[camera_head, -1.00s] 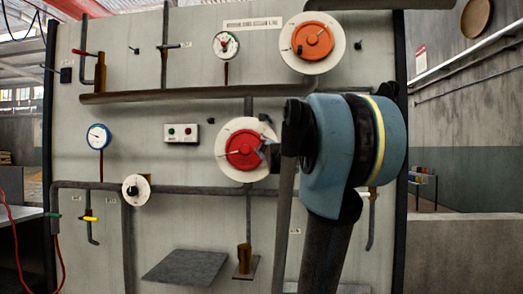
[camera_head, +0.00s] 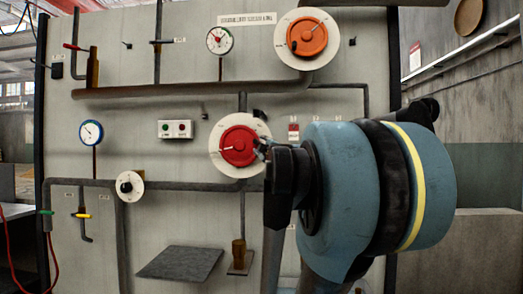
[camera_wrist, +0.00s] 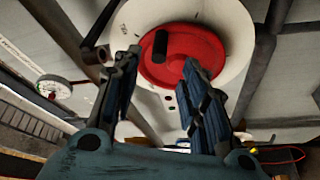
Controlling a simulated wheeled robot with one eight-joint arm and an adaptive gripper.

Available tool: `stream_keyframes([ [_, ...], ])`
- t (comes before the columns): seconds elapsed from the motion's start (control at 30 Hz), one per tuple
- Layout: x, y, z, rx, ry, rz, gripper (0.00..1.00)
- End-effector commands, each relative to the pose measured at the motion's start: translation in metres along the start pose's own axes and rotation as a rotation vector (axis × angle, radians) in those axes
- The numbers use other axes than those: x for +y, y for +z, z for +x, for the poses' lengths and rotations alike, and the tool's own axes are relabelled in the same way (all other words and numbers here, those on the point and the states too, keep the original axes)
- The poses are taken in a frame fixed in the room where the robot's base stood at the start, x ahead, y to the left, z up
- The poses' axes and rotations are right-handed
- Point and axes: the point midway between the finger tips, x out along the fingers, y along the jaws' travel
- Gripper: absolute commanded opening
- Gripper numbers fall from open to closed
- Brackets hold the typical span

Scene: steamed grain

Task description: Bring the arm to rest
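My arm's blue joint with a yellow band stands large at the right of the head view, in front of the panel. My gripper (camera_wrist: 163,66) shows in the wrist view with its two dark fingers apart and nothing held between them. The red dial (camera_wrist: 188,50) on its white disc lies beyond the fingertips in that view. In the head view the red dial (camera_head: 238,146) is left of my gripper (camera_head: 262,149), whose tip overlaps the right edge of the disc. Whether they touch cannot be told. Much of the gripper is hidden behind my arm there.
The grey panel (camera_head: 160,225) carries pipes, an orange dial (camera_head: 306,38), a blue-rimmed gauge (camera_head: 91,132), a red-needled gauge (camera_head: 220,40), a button box (camera_head: 175,129) and a small black knob (camera_head: 126,187). A dark plate (camera_head: 180,263) juts out low down.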

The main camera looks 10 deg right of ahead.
Motion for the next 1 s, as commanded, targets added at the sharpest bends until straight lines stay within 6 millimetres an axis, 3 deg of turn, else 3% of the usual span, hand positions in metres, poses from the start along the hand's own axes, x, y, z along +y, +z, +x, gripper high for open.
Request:
stream_keyframes([
  [0.37, -0.001, 0.003, -0.001, -0.009, -0.001, 0.006, 0.4],
  [0.53, -0.025, 0.032, -0.016, -0.125, -0.029, 0.093, 0.4],
  [0.67, -0.069, 0.074, -0.046, -0.303, -0.083, 0.229, 0.4],
  [0.8, -0.129, 0.114, -0.091, -0.506, -0.167, 0.386, 0.4],
  [1.0, -0.22, 0.15, -0.167, -0.772, -0.317, 0.581, 0.4],
])
